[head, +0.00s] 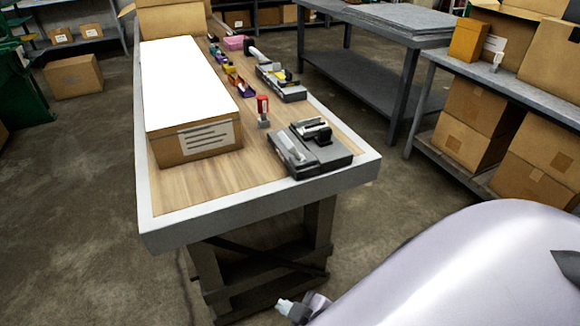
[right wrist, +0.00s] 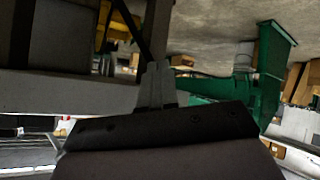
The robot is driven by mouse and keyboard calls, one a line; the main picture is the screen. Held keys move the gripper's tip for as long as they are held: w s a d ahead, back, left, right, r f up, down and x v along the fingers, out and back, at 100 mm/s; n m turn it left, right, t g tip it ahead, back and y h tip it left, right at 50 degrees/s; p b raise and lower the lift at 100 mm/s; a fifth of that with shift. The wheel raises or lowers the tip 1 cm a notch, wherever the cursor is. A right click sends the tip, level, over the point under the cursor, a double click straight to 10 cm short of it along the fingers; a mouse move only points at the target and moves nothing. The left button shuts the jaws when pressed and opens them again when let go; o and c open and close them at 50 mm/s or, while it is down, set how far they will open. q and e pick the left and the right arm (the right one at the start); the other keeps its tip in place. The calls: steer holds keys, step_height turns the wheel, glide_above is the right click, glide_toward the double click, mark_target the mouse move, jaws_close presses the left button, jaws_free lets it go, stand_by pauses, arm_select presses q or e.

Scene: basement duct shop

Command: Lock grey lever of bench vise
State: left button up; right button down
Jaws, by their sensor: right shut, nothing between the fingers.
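The bench vise appears to be the dark grey and black block (head: 328,158) on the near right corner of the wooden workbench. A lighter grey bar (head: 290,150) lies along its left side. I cannot tell whether this is the lever or how it is set. My right gripper (head: 284,306) shows at the bottom of the head view, low in front of the bench and well apart from the vise. In the right wrist view its grey fingers (right wrist: 156,84) are together with nothing between them. The vise is not recognisable there. My left gripper is out of view.
A long carton (head: 195,141) with a white top fills the workbench's left side. A red-topped stamp-like item (head: 263,110) and another grey device (head: 281,82) stand behind the vise. The bench's pale front edge (head: 255,205) lies between my gripper and the vise.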

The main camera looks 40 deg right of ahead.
mark_target(294, 151)
steer(key=w+d+r+n+t+h+b, duration=0.2)
steer(key=w+n+h+b, duration=0.1)
steer(key=w+n, duration=0.2)
steer(key=w+d+r+n+t+h+b, duration=0.1)
steer(key=w+d+r+n+h+b, duration=0.1)
steer(key=w+d+r+n+b, duration=0.15)
step_height(294, 151, up, 10)
steer(key=w+d+n+t+h+b, duration=0.2)
steer(key=n+t+h+b, duration=0.1)
steer(key=h, duration=0.3)
steer(key=shift+d+f+n+t, duration=0.25)
steer(key=shift+d+n+t, duration=0.05)
steer(key=shift+n+t, duration=0.1)
steer(key=shift+s+d+r+p+x, duration=0.25)
steer(key=shift+d+x, duration=0.15)
steer(key=shift+x, duration=1.75)
steer(key=shift+s+d+r+p+x, duration=0.25)
steer(key=shift+d+x, duration=0.1)
steer(key=shift+x, duration=1.8)
steer(key=shift+s+d+r+p+x, duration=0.15)
steer(key=shift+s+d+x, duration=0.2)
steer(key=shift+x, duration=1.75)
steer(key=shift+w, duration=0.15)
